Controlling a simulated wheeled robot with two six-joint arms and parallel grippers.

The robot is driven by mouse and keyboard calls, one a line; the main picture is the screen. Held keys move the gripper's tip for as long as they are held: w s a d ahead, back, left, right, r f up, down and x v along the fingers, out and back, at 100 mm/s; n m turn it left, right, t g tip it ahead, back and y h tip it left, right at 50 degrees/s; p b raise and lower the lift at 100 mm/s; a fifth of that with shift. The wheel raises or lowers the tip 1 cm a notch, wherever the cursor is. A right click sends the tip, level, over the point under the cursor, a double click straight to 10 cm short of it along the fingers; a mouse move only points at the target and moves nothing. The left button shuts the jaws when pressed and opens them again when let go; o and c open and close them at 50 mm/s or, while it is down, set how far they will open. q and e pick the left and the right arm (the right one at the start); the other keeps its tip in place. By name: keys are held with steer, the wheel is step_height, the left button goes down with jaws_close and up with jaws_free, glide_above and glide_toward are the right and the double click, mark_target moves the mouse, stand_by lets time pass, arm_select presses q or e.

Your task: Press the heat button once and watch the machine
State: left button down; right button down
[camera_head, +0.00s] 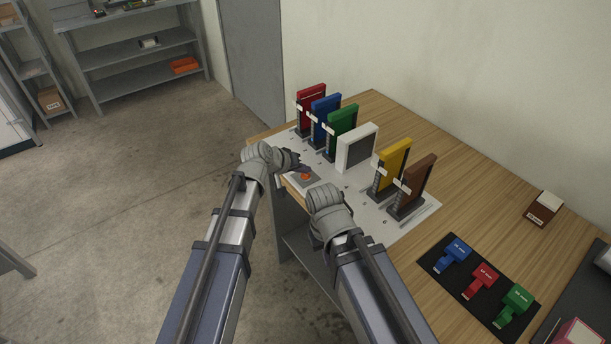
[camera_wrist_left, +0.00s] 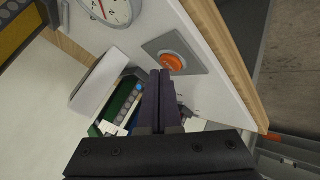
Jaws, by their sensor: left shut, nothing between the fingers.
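The orange heat button (camera_head: 305,177) sits on a grey plate at the front left edge of the white machine base (camera_head: 419,212). In the left wrist view the round orange button (camera_wrist_left: 172,62) is just beyond and slightly right of the fingertips. My left gripper (camera_head: 303,168) is beside the button, its dark fingers (camera_wrist_left: 159,74) shut with nothing between them. I cannot tell whether they touch the button. A dial gauge with a red needle (camera_wrist_left: 113,9) shows partly at the top of the left wrist view. My right wrist is near the base's front edge; its fingers are hidden.
Coloured upright panels stand on the base: red (camera_head: 311,94), blue (camera_head: 325,106), green (camera_head: 342,119), yellow (camera_head: 395,153) and brown (camera_head: 417,174), with a white-framed panel (camera_head: 358,148) among them. A black mat (camera_head: 465,289) with coloured tagged pieces lies right on the wooden table (camera_head: 470,205).

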mark_target(304, 177)
arm_select(q)
steer(key=shift+f+b, duration=0.45)
stand_by(0.6)
steer(key=shift+r, duration=0.2)
steer(key=shift+r+p, duration=0.7)
steer(key=shift+p, duration=0.2)
step_height(304, 177, up, 5)
steer(key=p, duration=0.5)
stand_by(0.6)
